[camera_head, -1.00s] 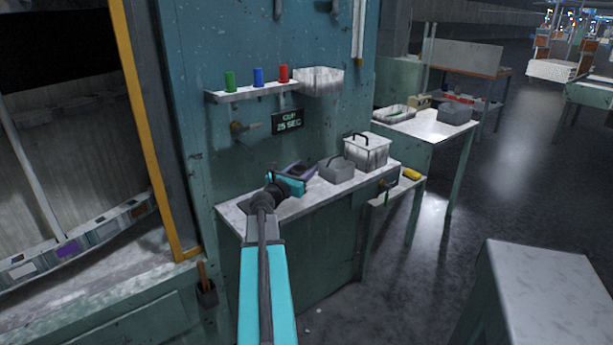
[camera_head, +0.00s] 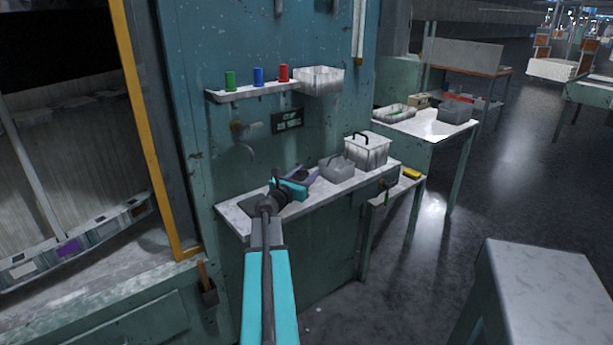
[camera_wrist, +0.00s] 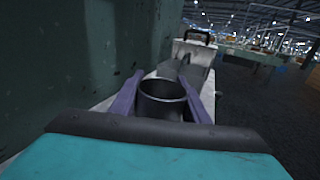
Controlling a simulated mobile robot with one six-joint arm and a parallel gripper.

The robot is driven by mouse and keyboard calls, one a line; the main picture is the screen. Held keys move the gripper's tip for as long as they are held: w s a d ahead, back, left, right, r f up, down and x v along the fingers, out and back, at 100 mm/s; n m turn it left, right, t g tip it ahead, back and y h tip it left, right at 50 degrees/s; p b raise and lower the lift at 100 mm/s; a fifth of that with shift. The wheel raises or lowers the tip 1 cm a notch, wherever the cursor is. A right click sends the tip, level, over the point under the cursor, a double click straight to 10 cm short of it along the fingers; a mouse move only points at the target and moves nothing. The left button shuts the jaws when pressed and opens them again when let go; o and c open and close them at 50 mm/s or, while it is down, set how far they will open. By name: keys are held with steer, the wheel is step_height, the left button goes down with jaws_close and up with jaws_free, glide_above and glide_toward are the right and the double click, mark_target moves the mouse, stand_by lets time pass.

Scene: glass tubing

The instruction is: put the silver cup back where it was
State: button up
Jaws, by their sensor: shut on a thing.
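The silver cup (camera_wrist: 163,98) shows in the wrist view as a dark grey metal cup with an open rim, seen from above at a slant. My gripper (camera_wrist: 162,84) has its two purple fingers on either side of the cup and is shut on it. In the head view my gripper (camera_head: 304,179) is over the wall bench (camera_head: 320,199), just left of a grey bin. The cup cannot be made out there. Whether the cup's base touches the bench cannot be told.
Above are a tap (camera_head: 240,126), a sign (camera_head: 287,120), and a shelf (camera_head: 255,92) with green, blue and red cylinders.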

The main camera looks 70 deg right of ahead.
steer(key=shift+f, duration=0.25)
steer(key=shift+f, duration=0.15)
steer(key=o, duration=1.2)
steer(key=shift+r, duration=0.2)
steer(key=shift+w+a+b, duration=0.2)
steer(key=shift+w+a, duration=0.15)
steer(key=shift+a, duration=1.65)
steer(key=shift+w+a+b, duration=0.2)
steer(key=shift+w+a, duration=0.15)
steer(key=shift+a, duration=1.6)
steer(key=shift+w+a+b, duration=0.2)
steer(key=shift+w+a, duration=0.15)
steer(key=shift+a, duration=1.65)
steer(key=shift+s, duration=0.1)
